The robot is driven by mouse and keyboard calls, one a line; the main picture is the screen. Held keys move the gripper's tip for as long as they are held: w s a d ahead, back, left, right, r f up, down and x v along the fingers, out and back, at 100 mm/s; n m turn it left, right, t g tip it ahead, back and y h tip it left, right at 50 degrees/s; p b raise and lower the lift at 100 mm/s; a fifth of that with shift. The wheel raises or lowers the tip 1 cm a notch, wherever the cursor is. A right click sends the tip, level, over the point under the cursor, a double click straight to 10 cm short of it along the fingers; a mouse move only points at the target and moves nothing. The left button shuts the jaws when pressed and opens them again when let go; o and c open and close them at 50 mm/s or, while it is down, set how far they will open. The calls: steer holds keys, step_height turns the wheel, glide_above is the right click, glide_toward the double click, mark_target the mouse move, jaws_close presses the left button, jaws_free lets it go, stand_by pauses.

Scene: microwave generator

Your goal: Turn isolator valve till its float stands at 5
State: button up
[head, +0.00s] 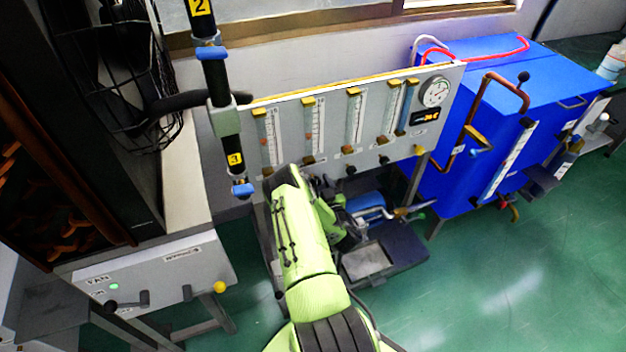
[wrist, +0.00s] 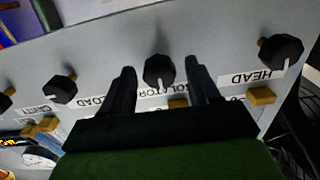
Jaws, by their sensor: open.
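The isolator valve is a black faceted knob (wrist: 158,71) at the centre of the wrist view, with a pale pointer mark. Its label shows upside down and is partly covered by my gripper. My gripper (wrist: 160,68) is open, with one finger on each side of the knob; I cannot tell whether they touch it. In the head view my green arm reaches the lower left of the flow panel and hides this knob. The second flow tube from the left (head: 316,125) stands above it; its float is too small to read against the scale.
The HEAD knob (wrist: 281,51) and the LOAD knob (wrist: 60,89) flank the isolator valve. The panel (head: 334,105) also carries a round gauge (head: 435,91) and other tubes. A blue cabinet (head: 470,175) stands at right; a black post (head: 222,105) rises at left.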

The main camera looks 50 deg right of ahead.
steer(key=c, duration=1)
steer(key=shift+n, duration=0.4)
steer(key=shift+c, duration=0.2)
steer(key=o, duration=1)
steer(key=shift+o, duration=0.2)
